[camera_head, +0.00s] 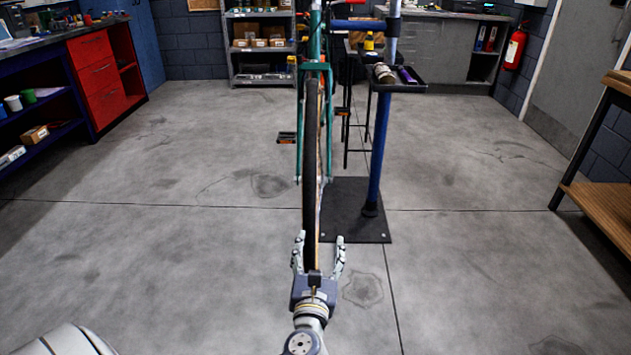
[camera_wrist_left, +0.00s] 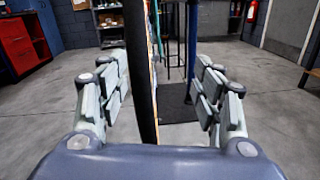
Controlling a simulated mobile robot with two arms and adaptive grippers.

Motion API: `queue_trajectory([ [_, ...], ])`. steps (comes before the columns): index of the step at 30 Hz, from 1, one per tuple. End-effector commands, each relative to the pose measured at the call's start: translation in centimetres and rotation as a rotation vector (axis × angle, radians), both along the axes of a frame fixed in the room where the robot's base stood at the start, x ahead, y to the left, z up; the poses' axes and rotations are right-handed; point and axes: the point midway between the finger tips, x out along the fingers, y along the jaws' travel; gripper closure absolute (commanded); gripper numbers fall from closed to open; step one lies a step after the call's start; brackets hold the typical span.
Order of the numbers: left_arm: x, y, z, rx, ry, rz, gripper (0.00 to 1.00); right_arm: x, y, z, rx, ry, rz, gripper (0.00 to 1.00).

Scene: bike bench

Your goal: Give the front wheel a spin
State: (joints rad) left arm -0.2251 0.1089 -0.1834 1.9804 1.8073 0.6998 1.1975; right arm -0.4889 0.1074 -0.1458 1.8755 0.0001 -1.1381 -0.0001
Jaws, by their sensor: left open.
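The front wheel (camera_head: 311,165) of a green bike hangs edge-on in the middle of the head view, below the green fork (camera_head: 301,120). My left gripper (camera_head: 319,240) is open at the lower part of the wheel, with one finger to each side of it in the picture. In the left wrist view the dark tyre (camera_wrist_left: 139,70) runs upright between the open fingers (camera_wrist_left: 163,85), nearer the left one. I cannot tell whether anything touches the tyre. The wheel's lowest part is hidden behind my gripper in the head view. My right gripper is not in view.
A blue repair stand post (camera_head: 380,150) rises from a dark base plate (camera_head: 357,225) just right of the wheel and carries a tool tray (camera_head: 410,88). A red drawer cabinet (camera_head: 97,78) is at left, a wooden bench (camera_head: 602,215) at right. The floor between is clear.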

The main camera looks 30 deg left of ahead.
Motion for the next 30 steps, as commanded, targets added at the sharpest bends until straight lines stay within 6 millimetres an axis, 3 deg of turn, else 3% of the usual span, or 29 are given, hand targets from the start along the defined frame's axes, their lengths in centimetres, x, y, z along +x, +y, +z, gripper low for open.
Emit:
queue_trajectory([
  [3, 1.2, -2.1, 5.2, 0.232, -0.076, -0.079, 0.4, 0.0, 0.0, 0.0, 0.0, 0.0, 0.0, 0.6],
  [6, 1.9, -4.5, 8.9, 0.455, -0.122, -0.14, 0.4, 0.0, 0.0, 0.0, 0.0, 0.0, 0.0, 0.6],
  [9, 2.2, -7.1, 11.8, 0.684, -0.149, -0.189, 0.4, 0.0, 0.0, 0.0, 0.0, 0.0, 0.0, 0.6],
  [13, 2.6, -10.3, 14.1, 0.986, -0.152, -0.236, 0.4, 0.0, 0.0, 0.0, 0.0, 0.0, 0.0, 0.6],
  [18, 3.2, -13.6, 14.9, 1.38, -0.096, -0.272, 0.4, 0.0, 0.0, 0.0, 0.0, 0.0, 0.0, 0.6],
  [22, 4.0, -14.8, 14.3, 1.67, -0.001, -0.286, 0.4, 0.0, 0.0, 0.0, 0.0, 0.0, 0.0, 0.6],
  [26, 4.8, -14.6, 13.0, 1.941, 0.142, -0.291, 0.4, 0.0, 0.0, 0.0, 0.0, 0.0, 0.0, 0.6],
  [30, 5.6, -12.7, 11.4, 2.197, 0.351, -0.291, 0.4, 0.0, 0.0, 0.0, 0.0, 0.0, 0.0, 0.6],
])
